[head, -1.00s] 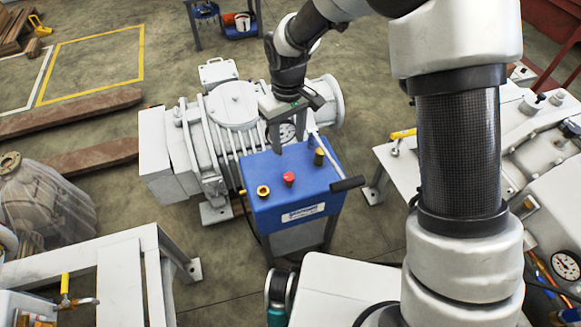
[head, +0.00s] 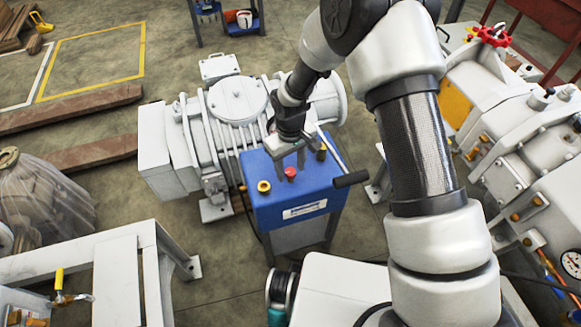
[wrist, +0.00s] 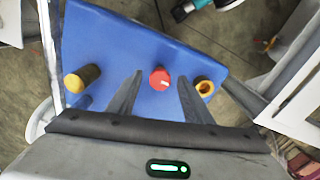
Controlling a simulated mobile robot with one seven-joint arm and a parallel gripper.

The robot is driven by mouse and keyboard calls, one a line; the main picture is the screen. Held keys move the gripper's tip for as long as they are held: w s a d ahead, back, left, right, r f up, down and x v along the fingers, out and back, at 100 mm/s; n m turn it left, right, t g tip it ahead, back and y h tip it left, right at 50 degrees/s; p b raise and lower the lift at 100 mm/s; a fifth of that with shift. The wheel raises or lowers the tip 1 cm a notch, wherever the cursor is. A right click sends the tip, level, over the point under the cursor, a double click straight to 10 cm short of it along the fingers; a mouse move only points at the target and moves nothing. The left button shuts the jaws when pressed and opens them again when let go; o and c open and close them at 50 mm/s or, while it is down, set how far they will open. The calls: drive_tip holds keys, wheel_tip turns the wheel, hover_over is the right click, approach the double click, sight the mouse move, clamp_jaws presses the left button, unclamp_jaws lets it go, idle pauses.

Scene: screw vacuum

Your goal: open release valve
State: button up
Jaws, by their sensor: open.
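A small round red knob with a white mark (head: 290,173), which I take as the release valve, sits on top of the blue box (head: 262,212). In the wrist view the red knob (wrist: 160,79) lies between my two fingertips, with space on both sides. My gripper (head: 290,158) is open, empty and pointing down at the knob. I cannot tell how far the tips are above it. A brass ring fitting (head: 264,186) is left of the knob, and a brass cylinder (head: 321,154) is right of it.
A lever with a black handle (head: 350,179) slopes along the box's right side. A white ribbed pump (head: 235,105) stands behind the box. White machinery with a red handwheel (head: 492,35) is at the right. A white frame (head: 120,245) is at the front left.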

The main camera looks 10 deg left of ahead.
drive_tip(key=c, duration=1.1)
drive_tip(key=shift+o, duration=0.2)
drive_tip(key=shift+n, duration=0.3)
drive_tip(key=n, duration=0.8)
drive_tip(key=shift+r+p, duration=0.1)
drive_tip(key=shift+p, duration=0.2)
drive_tip(key=n+p, duration=0.1)
drive_tip(key=n, duration=0.3)
drive_tip(key=shift+n, duration=0.3)
drive_tip(key=shift+n+p, duration=0.4)
drive_tip(key=shift+n, duration=1.3)
